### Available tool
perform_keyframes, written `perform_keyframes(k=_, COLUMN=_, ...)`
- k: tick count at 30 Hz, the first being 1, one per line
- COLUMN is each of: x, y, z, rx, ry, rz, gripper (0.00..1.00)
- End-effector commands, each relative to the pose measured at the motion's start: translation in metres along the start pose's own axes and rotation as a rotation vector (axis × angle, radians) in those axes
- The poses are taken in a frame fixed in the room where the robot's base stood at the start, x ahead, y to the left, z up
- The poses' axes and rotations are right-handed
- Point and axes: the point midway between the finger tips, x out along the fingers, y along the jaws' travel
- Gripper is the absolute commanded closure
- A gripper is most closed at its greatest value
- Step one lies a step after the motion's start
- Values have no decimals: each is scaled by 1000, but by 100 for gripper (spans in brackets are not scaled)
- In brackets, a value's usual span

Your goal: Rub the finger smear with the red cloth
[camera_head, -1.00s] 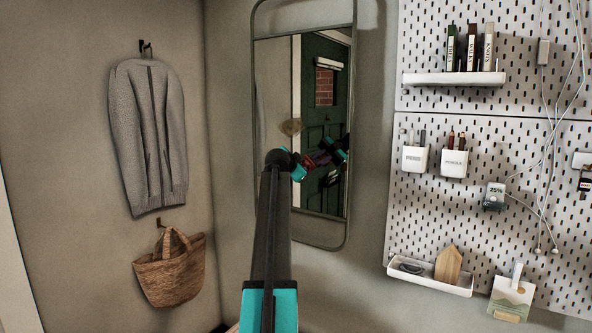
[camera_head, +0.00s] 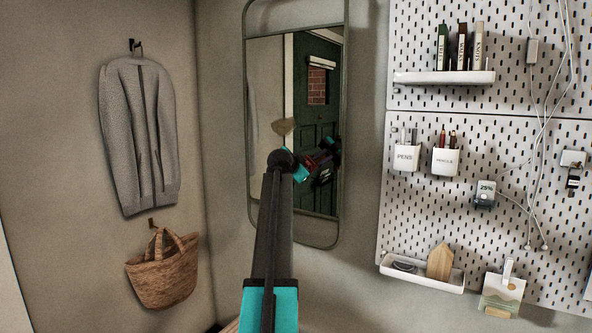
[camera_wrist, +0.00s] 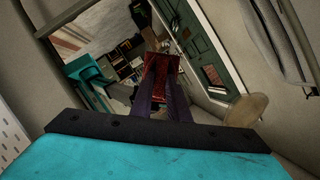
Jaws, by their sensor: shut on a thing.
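The finger smear (camera_head: 283,127) is a tan, dull patch on the wall mirror (camera_head: 265,90), left of the glass's middle. It also shows at the right of the wrist view (camera_wrist: 246,110). My gripper (camera_wrist: 163,88) is shut on the red cloth (camera_wrist: 162,72), which sticks out ahead of the fingertips. In the head view the cloth (camera_head: 311,162) is small and dark, lower than the smear and to its right, apart from it. My arm partly hides the gripper there, and its reflection overlaps. I cannot tell whether the cloth touches the glass.
A white pegboard (camera_head: 480,120) with a shelf (camera_head: 445,77), cups, a lower tray (camera_head: 420,277) and hanging cables stands right of the mirror. A grey jacket (camera_head: 138,135) and a woven basket (camera_head: 163,275) hang on the left wall. The mirror reflects a green door.

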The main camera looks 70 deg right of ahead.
Motion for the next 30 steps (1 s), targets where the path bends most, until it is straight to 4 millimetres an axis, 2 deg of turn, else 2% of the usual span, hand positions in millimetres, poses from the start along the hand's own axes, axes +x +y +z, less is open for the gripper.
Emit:
perform_keyframes(k=13, x=-1, y=3, z=-3, rx=-1, ry=1, rz=1, gripper=100)
perform_keyframes(k=30, x=-11, y=26, z=-20, rx=0, ry=0, rz=-1, gripper=100)
